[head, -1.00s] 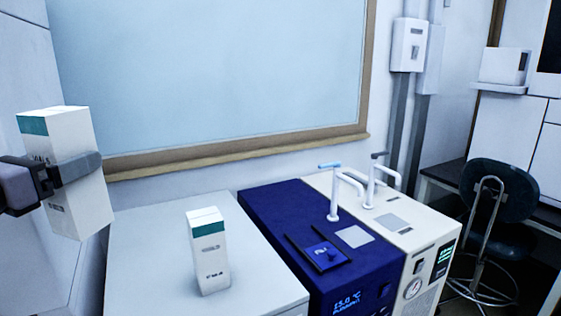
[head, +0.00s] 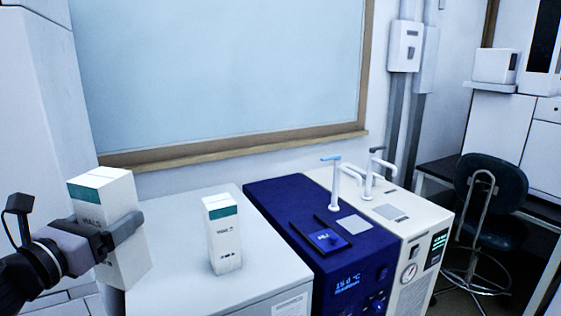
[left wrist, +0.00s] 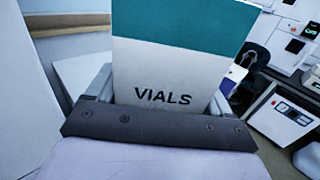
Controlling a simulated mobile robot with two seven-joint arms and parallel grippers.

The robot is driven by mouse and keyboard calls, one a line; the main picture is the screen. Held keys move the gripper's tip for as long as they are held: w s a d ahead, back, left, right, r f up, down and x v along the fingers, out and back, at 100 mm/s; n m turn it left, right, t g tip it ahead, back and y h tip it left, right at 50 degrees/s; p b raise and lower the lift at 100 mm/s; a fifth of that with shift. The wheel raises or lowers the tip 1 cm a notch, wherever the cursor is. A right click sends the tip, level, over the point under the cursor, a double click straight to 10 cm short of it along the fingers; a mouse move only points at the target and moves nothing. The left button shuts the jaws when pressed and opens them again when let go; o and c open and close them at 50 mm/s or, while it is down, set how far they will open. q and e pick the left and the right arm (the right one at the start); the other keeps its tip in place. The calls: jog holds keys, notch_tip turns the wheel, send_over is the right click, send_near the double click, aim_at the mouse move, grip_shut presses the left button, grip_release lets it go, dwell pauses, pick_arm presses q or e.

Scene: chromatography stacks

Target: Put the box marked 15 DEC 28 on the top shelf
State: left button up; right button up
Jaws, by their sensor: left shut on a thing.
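My left gripper (head: 112,238) is shut on a white box (head: 100,190) with a teal band at its top. It holds the box upright but slightly tilted, at the left of the head view, beside the white counter. In the left wrist view the held box (left wrist: 180,65) shows the word VIALS between the fingers; no date can be read on it. A second white box (head: 224,245) with a teal band stands on the counter; its print is too small to read. No top shelf can be made out for certain. My right gripper is not in view.
The white counter top (head: 175,225) is clear around the standing box. A blue bath unit (head: 290,215) and a cream unit (head: 420,225) with upright taps stand to its right. A dark chair (head: 490,185) is at the far right. A white wall or cabinet side (head: 30,90) rises at the left.

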pick_arm(q)
jog(key=s+d+f+n+y, duration=0.1)
jog(key=s+d+f, duration=0.3)
jog(key=f, duration=0.4)
jog(key=s+d+f+n+y, duration=0.2)
jog(key=s+d+f+y, duration=0.1)
jog(key=s+f, duration=0.4)
jog(key=shift+d+f+t+y, duration=0.4)
jog(key=shift+f+y, duration=0.2)
jog(key=shift+f, duration=0.1)
jog(key=shift+d, duration=0.15)
